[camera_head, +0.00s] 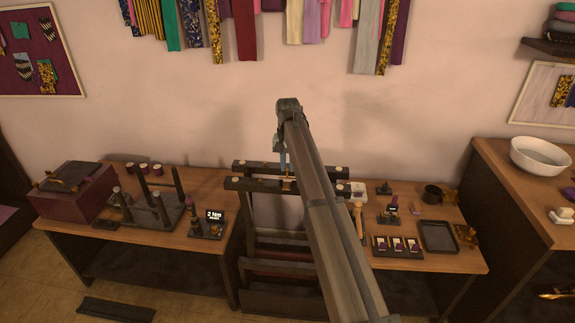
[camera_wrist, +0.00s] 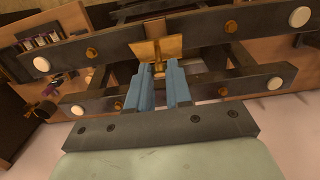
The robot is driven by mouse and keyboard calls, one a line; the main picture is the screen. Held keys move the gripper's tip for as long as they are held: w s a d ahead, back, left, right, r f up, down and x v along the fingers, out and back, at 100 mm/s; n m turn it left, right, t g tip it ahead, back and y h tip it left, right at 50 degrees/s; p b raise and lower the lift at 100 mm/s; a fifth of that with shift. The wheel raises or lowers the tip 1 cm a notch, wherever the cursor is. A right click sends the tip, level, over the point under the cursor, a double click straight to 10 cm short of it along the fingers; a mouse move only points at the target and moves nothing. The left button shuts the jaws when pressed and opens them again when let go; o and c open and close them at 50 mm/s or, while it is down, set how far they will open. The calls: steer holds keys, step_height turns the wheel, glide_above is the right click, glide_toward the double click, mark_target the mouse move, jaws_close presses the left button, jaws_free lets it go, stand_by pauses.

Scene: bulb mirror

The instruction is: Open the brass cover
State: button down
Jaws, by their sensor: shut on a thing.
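The brass cover (camera_wrist: 157,47) is a small brass plate at the middle of a dark crossbar (camera_wrist: 205,34) in the wrist view. It looks tilted up from the bar. My gripper (camera_wrist: 158,70) has blue fingers that reach to the cover's near edge, and they are shut on a small brass part of it. In the head view my gripper (camera_head: 283,160) points down over the dark frame (camera_head: 245,184) between the two tables. My arm hides the frame's right part there, and the cover is too small to make out.
The left table has a dark stand with posts (camera_head: 152,212), a dark red box (camera_head: 70,190) and a small display (camera_head: 214,218). The right table has a dark tray (camera_head: 439,237), a mallet-like tool (camera_head: 359,218) and several small parts. A white bowl (camera_head: 540,156) stands far right.

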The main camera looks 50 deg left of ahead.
steer(key=shift+w+a+g+h, duration=0.5)
steer(key=shift+a+g+h, duration=0.05)
steer(key=shift+g+h, duration=0.35)
steer(key=c, duration=1.1)
jaws_free()
steer(key=shift+o, duration=0.2)
steer(key=shift+d, duration=0.1)
